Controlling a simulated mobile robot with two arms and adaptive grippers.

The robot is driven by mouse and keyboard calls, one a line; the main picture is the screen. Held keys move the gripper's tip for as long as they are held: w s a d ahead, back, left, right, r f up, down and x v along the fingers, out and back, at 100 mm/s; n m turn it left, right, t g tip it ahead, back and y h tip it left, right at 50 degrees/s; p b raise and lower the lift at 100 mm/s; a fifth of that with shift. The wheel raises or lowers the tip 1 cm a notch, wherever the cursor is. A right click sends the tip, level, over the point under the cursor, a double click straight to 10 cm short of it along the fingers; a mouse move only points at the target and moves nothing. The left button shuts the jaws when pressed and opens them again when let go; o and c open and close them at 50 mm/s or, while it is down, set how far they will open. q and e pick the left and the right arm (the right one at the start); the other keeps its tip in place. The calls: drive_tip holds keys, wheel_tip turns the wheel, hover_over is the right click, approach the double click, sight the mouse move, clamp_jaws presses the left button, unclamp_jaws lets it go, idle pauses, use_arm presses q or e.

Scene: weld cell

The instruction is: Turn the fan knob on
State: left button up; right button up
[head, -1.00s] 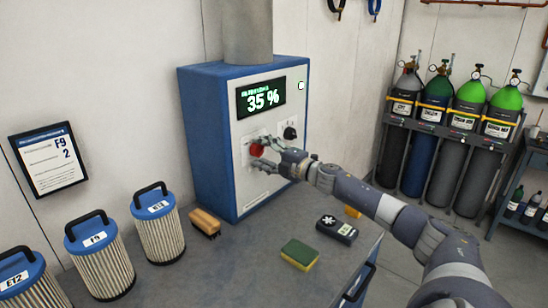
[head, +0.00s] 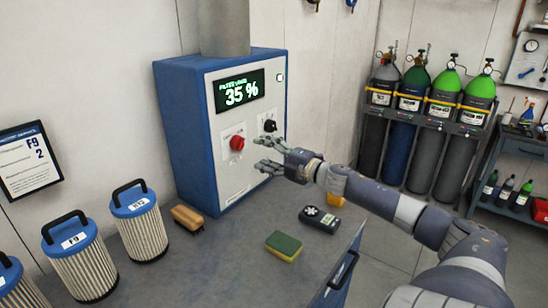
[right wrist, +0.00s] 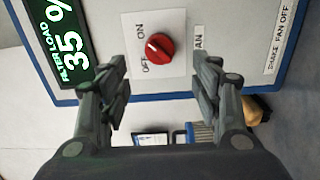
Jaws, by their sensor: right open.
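The red fan knob (head: 237,143) is on the white front panel of the blue cabinet, below a green display (head: 239,91) reading 35 %. In the right wrist view the knob (right wrist: 160,47) sits on a white plate marked ON and OFF. Its white pointer mark faces the side with these words; I cannot tell exactly which one it points at. My right gripper (head: 262,154) is open and empty, in front of the panel and to the right of the knob in the head view. In the wrist view its fingers (right wrist: 160,78) stand apart, clear of the knob. My left gripper is out of view.
A black knob (head: 270,125) is right of the red one. The bench holds blue-capped filters (head: 138,222), a brush (head: 187,217), a sponge (head: 284,246) and a dark handheld device (head: 320,219). Gas cylinders (head: 401,140) stand in a rack at the back right.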

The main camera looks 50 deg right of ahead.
drive_tip(key=shift+s+d, duration=0.1)
drive_tip(key=shift+s, duration=1.5)
